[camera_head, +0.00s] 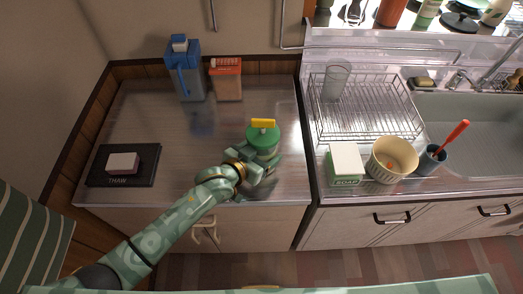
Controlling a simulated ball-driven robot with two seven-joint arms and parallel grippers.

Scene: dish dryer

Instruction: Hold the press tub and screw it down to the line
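The press tub (263,139) stands on the metal counter left of the dish rack, with a green top and a yellow crossbar handle (263,123). My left arm reaches in from the lower left, and my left gripper (264,168) is at the tub's lower body, on its near side. The gripper hides most of the lower body and any line on it. I cannot tell whether the fingers are closed on the tub. My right gripper is not in view.
A blue jug (190,78) and an orange carton (227,80) stand at the back. A black thaw plate (112,178) holds a pink-and-white block (122,162). Right of the tub are a wire rack (366,125), a soap box (345,167), a cream bowl (380,169) and the sink (480,122).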

